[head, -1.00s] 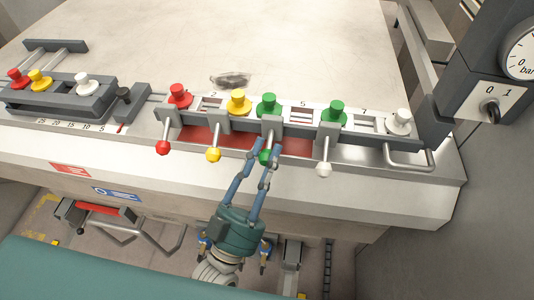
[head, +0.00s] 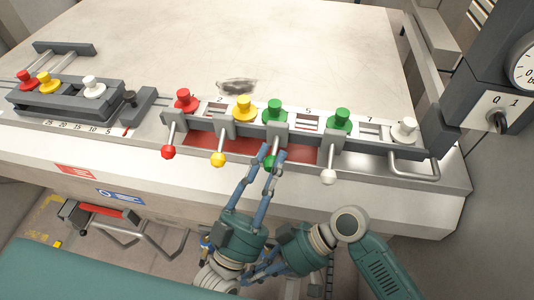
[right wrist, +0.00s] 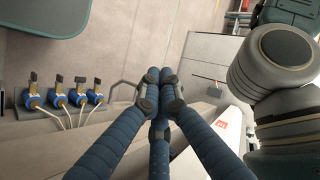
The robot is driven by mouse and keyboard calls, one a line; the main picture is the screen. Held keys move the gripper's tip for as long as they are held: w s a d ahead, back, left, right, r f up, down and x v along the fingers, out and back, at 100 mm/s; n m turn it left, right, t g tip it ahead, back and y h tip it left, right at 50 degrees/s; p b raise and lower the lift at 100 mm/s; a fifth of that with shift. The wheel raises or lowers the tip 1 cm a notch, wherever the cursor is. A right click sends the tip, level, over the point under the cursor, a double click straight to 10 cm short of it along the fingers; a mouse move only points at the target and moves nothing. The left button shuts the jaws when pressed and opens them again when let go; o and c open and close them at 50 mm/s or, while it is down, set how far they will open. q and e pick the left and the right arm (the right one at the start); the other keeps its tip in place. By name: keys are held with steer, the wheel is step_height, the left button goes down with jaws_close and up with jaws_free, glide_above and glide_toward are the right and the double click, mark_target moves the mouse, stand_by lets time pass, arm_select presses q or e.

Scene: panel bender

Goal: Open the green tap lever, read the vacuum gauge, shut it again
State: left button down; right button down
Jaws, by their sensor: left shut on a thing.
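The green-balled lever (head: 269,163) hangs from the dark rail, below a green mushroom knob (head: 275,112). My left gripper (head: 271,155) is shut on its green ball, which the fingers partly hide. The lever points down towards the front, much like its neighbours. A round gauge (head: 526,65) marked bar is cut off by the right edge of the head view, and its needle reading cannot be made out. My right gripper (right wrist: 155,76) has its fingertips together in the right wrist view, with nothing visible between them. In the head view it is low, beside my left wrist.
Red (head: 168,152), yellow (head: 218,159) and white (head: 328,177) ball levers flank the green one. A bent metal handle (head: 414,170) is at the rail's right end. A 0/1 switch (head: 498,121) sits below the gauge. Several blue valves with black handles (right wrist: 57,99) show in the right wrist view.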

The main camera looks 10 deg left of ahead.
steer(key=s+r+n+g, duration=0.4)
steer(key=s+r, duration=0.4)
steer(key=r, duration=0.4)
steer(key=w+a+r+m+y, duration=0.1)
steer(key=a+r+y, duration=0.1)
steer(key=r, duration=0.5)
steer(key=w+a+r+m+y, duration=0.1)
steer(key=w+r+y, duration=0.1)
steer(key=r, duration=0.4)
steer(key=w+d+r+n+t+h, duration=0.2)
steer(key=w+d+r+n+t, duration=0.15)
steer(key=w+r+t, duration=0.35)
steer(key=w+d+r+n+t+h, duration=0.3)
steer(key=w+d+r+t, duration=0.2)
steer(key=w+r, duration=0.25)
glide_above(267, 158)
steer(key=s+a, duration=0.1)
steer(key=s, duration=0.3)
step_height(267, 158, down, 7)
steer(key=shift+w+d+f, duration=0.25)
steer(key=shift+w+f, duration=0.05)
steer(key=shift+f, duration=0.35)
steer(key=shift+w+d+f, duration=0.25)
steer(key=shift+f, duration=0.35)
steer(key=shift+w+d+f, duration=0.25)
steer(key=shift+w+f, duration=0.05)
steer(key=shift+f, duration=0.35)
